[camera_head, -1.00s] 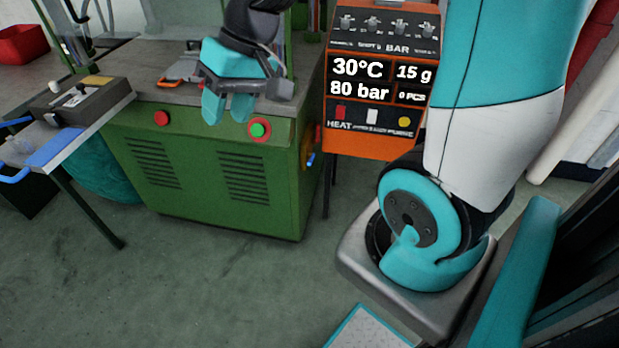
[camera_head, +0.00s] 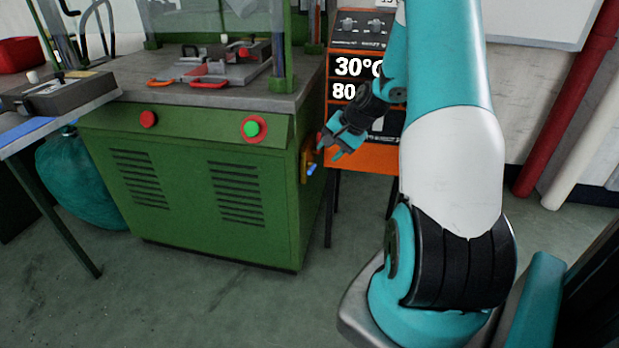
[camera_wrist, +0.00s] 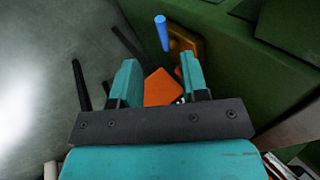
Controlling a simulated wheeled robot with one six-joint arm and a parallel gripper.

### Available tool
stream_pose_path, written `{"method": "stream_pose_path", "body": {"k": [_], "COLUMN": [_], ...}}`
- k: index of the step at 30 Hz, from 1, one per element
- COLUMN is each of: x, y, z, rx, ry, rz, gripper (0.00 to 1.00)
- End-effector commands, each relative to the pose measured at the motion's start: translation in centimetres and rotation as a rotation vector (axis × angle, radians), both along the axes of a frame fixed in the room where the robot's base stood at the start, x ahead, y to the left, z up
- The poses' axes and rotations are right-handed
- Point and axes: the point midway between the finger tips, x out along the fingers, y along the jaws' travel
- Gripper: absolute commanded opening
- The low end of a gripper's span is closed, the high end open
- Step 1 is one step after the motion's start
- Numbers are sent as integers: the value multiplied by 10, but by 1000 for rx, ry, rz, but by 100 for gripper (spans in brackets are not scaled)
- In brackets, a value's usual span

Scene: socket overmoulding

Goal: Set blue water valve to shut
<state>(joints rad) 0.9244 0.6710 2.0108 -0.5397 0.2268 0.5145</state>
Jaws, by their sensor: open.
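The blue water valve handle (camera_wrist: 162,33) shows in the wrist view as a short blue bar sticking out from a yellow-orange plate (camera_wrist: 184,42) on the side of the green machine. In the head view the blue handle (camera_head: 311,170) is small, low on the machine's right side. My gripper (camera_head: 328,150) is in front of the orange control box, close to the valve and slightly right of it. In the wrist view my gripper (camera_wrist: 160,78) has its two teal fingers apart with nothing between them. The handle lies beyond the fingertips, apart from them.
The green machine (camera_head: 190,200) stands left of my gripper, with red and green buttons on its front. The orange control box (camera_head: 370,158) on dark legs is just behind my gripper. A side table (camera_head: 60,110) is at the left. The floor in front is clear.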

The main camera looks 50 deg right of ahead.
Motion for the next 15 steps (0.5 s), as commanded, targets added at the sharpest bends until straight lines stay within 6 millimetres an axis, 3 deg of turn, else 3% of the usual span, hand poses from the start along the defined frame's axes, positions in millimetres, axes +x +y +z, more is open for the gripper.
{"method": "stream_pose_path", "body": {"k": [1,6,15], "x": [6,26,52], "y": [3,10,18], "z": [-14,-48,-89], "rx": [2,2,1], "ry": [2,3,0], "rz": [4,4,3], "gripper": [41,41,41]}}
